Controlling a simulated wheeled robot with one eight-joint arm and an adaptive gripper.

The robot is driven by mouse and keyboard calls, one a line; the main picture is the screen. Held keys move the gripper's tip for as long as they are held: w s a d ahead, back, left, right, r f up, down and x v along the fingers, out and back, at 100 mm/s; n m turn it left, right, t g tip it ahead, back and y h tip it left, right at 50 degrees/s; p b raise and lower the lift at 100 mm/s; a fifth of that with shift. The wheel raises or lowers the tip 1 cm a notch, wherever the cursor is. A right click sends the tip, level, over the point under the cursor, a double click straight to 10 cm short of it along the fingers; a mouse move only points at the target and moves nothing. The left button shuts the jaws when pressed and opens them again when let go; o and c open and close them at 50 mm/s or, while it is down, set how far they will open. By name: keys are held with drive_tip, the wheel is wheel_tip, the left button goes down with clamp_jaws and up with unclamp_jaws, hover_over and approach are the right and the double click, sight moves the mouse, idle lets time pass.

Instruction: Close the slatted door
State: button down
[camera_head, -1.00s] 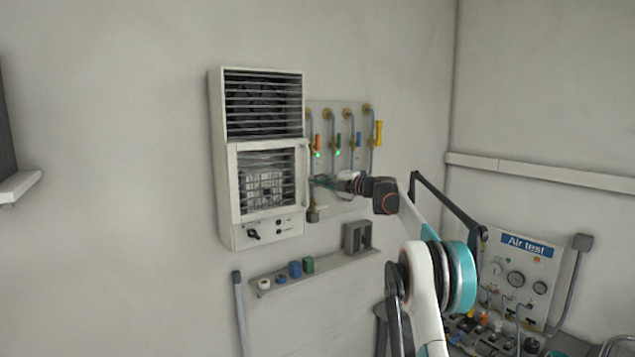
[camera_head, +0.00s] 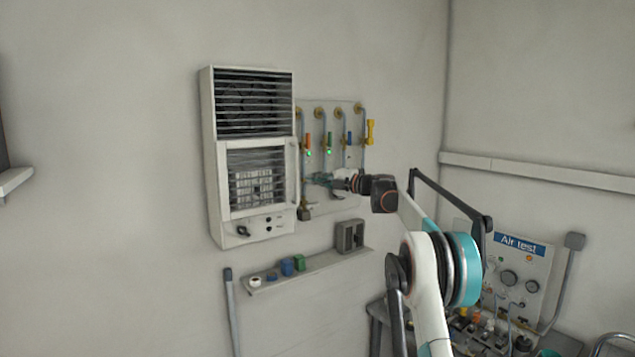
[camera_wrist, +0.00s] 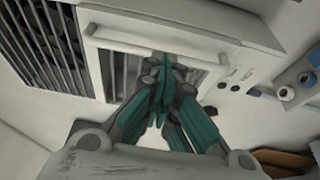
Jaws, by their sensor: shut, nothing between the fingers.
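The slatted door (camera_head: 257,178) is a white frame with dark horizontal slats on the lower half of a white wall unit. It looks about flush with the unit, but I cannot tell if it is fully shut. Its frame also shows in the wrist view (camera_wrist: 150,33), with slats partly hidden behind my fingers. My gripper (camera_head: 312,179) is beside the door's right edge in the head view. In the wrist view, the teal fingers of my gripper (camera_wrist: 164,72) are together and empty in front of the door. I cannot tell whether they touch it.
The upper louvred grille (camera_head: 253,102) sits above the door, and a dark knob (camera_head: 243,231) is below it. Pipes with coloured valve handles (camera_head: 370,132) stand right of the unit, close to my gripper. A shelf (camera_head: 330,265) with small items is below.

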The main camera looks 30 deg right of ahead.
drive_tip(key=s+d+b, duration=0.2)
drive_tip(key=s+d, duration=0.2)
drive_tip(key=d, duration=0.5)
drive_tip(key=a+r+m+t+h+b, duration=0.5)
drive_tip(key=a+r+m+b, duration=0.25)
drive_tip(key=a, duration=0.45)
drive_tip(key=s+a+f+m+g+h+b, duration=0.1)
drive_tip(key=s+a+f+m+h+b, duration=0.55)
drive_tip(key=s+a+m, duration=0.3)
drive_tip(key=s+a+f+m+g+y+b, duration=0.1)
drive_tip(key=s+a+f+g+b, duration=0.3)
drive_tip(key=s+f, duration=1.1)
drive_tip(key=s+a+f+m+g+y+b, duration=0.1)
drive_tip(key=s+a+f+m+g+b, duration=0.2)
drive_tip(key=s+a+f+b, duration=0.4)
drive_tip(key=s+a+f+m+g+y+b, duration=0.1)
drive_tip(key=s+a+f+g+b, duration=0.4)
drive_tip(key=s+f, duration=1.8)
wheel_tip(320, 180, down, 12)
drive_tip(key=shift+s+a+r+m+g+b, duration=0.25)
drive_tip(key=shift+a+m+g+b, duration=0.15)
drive_tip(key=shift+a+m, duration=0.5)
drive_tip(key=shift+a, duration=0.15)
